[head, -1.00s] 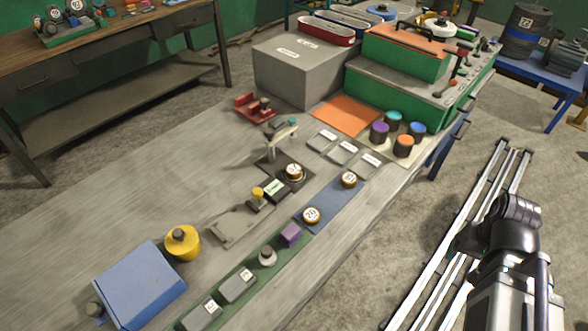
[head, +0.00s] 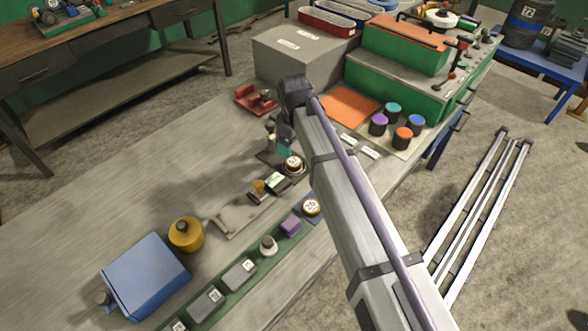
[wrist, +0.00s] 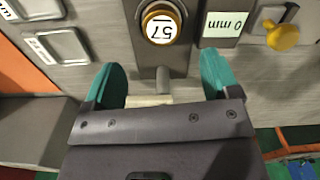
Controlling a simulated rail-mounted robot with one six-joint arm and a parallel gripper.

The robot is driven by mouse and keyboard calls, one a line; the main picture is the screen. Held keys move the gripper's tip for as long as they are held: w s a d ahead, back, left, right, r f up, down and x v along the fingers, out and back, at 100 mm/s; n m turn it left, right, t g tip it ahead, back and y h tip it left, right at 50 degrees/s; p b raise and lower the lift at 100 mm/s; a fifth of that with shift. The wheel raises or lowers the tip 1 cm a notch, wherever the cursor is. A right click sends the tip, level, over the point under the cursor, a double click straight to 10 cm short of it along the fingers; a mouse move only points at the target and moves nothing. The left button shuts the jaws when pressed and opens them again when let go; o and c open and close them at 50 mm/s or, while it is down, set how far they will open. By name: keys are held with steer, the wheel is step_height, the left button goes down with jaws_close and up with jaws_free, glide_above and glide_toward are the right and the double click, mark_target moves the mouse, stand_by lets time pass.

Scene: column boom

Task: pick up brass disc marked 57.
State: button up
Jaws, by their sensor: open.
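The brass disc marked 57 (wrist: 162,23) sits on a dark plate with a pale post beside it. It shows with a white face at the top centre of the wrist view, and also in the head view (head: 293,164). My gripper (wrist: 163,62) has teal fingers spread apart with nothing between them. In the wrist view the disc lies just beyond the fingertips, roughly centred between them and not touched. In the head view my gripper (head: 281,146) is close to the disc, partly hidden by my arm.
Another numbered brass disc (head: 311,207) sits on a blue strip nearby. Several coloured cylinders (head: 403,135) and a grey box (head: 296,62) stand farther back.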

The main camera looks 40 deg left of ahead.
mark_target(294, 161)
step_height(294, 161, down, 8)
steer(key=b, duration=0.6)
steer(key=shift+s, duration=0.1)
steer(key=shift+r, duration=0.3)
steer(key=shift+c, duration=0.4)
steer(key=c, duration=1.2)
